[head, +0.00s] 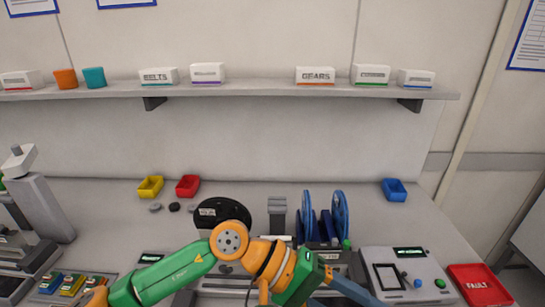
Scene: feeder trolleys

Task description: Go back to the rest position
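One of my arms, green and orange, crosses the bottom of the head view. It bends at a round orange joint in front of the workbench (120,225). No gripper fingers can be made out on it. I cannot tell whether it holds anything. My other arm is not clearly seen.
Blue reels (340,217) stand upright behind the arm, beside a black round part (222,211). A grey device (408,277) and a red FAULT tray (480,285) are at right. Yellow (150,187), red (188,186) and blue (394,190) bins sit farther back. A shelf (250,89) holds boxes.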

